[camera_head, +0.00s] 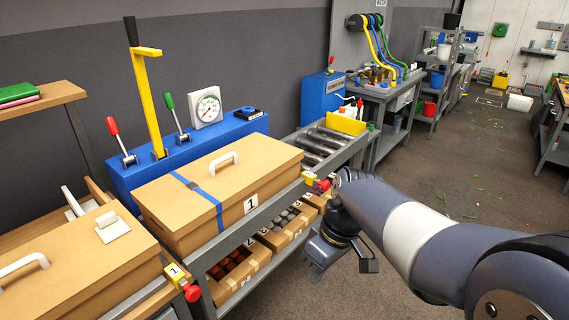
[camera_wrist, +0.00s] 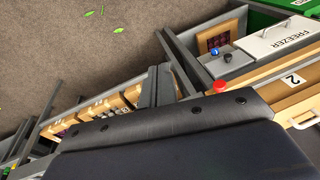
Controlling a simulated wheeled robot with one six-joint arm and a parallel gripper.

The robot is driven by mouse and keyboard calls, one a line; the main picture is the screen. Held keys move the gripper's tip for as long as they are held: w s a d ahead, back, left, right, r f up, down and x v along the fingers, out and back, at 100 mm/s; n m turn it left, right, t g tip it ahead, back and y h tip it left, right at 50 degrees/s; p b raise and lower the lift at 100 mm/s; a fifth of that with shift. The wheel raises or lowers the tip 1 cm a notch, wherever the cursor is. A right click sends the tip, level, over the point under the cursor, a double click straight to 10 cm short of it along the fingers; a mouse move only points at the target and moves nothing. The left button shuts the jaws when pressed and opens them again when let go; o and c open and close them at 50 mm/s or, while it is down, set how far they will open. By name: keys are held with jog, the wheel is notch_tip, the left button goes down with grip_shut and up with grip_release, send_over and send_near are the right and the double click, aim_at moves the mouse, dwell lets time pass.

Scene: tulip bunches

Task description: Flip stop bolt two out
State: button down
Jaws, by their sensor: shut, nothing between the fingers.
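A yellow stop block with a red knob (camera_head: 323,186) sits at the right front corner of the box marked 1 (camera_head: 215,190); any number on it is too small to read. Another yellow stop block (camera_head: 176,273) at lower left is marked 1 and has a red knob (camera_head: 191,292). My gripper (camera_wrist: 157,80) is shut and empty, its fingers apart from a red knob (camera_wrist: 220,86) to their right in the wrist view. That knob is by a box edge marked 2 (camera_wrist: 293,79). In the head view my wrist is right beside the farther stop block.
A grey roller rail (camera_head: 325,143) runs behind the box. Open cartons (camera_head: 284,228) sit on the shelf below. A blue unit with levers (camera_head: 190,147) stands along the wall. The floor at right is mostly free, with scattered green leaves. The wrist view shows a freezer lid (camera_wrist: 285,38).

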jog(key=w+a+f+n+g+y, duration=0.1)
jog(key=w+a+f+n+g, duration=0.1)
jog(key=a, duration=0.4)
jog(key=w+a+f+n+g+y+b, duration=0.1)
jog(key=w+a+f+n+g, duration=0.2)
jog(key=w+a+f+n, duration=0.1)
jog(key=w+a+n, duration=0.1)
jog(key=a+n, duration=0.1)
jog(key=n, duration=0.1)
jog(key=shift+w+a+f, duration=0.2)
jog(key=shift+w+f, duration=0.1)
jog(key=shift+w, duration=0.05)
jog(key=shift+d, duration=0.1)
